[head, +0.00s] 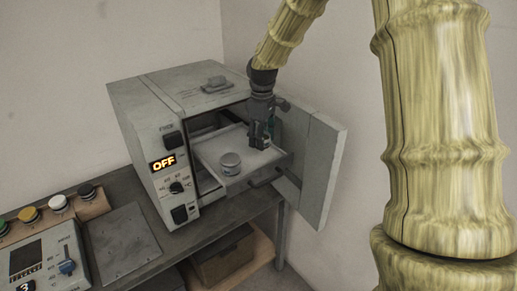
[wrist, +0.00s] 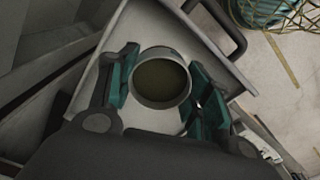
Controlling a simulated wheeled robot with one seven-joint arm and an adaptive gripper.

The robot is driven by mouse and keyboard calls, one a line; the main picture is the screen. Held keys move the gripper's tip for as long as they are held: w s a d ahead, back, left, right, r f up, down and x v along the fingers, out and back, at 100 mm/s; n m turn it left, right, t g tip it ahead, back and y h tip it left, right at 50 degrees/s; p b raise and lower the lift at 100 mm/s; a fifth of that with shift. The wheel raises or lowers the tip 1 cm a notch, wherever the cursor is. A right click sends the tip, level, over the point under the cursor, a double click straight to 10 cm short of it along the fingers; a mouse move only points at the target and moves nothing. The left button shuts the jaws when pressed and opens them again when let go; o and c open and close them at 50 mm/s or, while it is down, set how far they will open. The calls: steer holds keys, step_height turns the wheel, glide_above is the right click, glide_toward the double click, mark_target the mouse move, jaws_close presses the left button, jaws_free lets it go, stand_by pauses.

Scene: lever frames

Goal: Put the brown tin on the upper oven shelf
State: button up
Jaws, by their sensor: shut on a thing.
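My gripper (head: 262,142) is over the right part of a pale oven shelf (head: 216,150), which juts from the open grey oven (head: 157,111). In the wrist view my gripper (wrist: 162,85) is shut on a round tin, the brown tin (wrist: 160,79), with a grey rim and a dark brownish top. In the head view the gripper largely hides what it holds. A pale round tin (head: 230,163) stands on the shelf, left of the gripper. The shelf also shows in the wrist view (wrist: 150,20), below the held tin.
The oven door (head: 322,170) is swung open to the right, close to my gripper. A dark handle (head: 265,178) is in front of the shelf. A small grey object (head: 214,84) lies on the oven top. A control box (head: 48,262) stands at left on the bench.

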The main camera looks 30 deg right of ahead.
mark_target(258, 158)
steer(key=w+f, duration=0.2)
steer(key=shift+w+a+f, duration=0.15)
steer(key=shift+a+f, duration=0.2)
steer(key=shift+f, duration=0.05)
steer(key=shift+d+f+p, duration=0.1)
steer(key=shift+f+p, duration=0.2)
steer(key=shift+p, duration=0.05)
steer(key=shift+s+d+f+p, duration=0.1)
steer(key=shift+s+f+p, duration=0.3)
steer(key=shift+s+f, duration=0.35)
steer(key=shift+w+f, duration=0.1)
steer(key=shift+f, duration=0.2)
steer(key=shift+w+f, duration=0.35)
steer(key=shift+f, duration=0.1)
steer(key=shift+s, duration=0.3)
steer(key=o, duration=1.1)
steer(key=shift+w+f, duration=0.1)
steer(key=shift+w, duration=0.1)
steer(key=shift+c, duration=0.2)
steer(key=shift+s, duration=0.1)
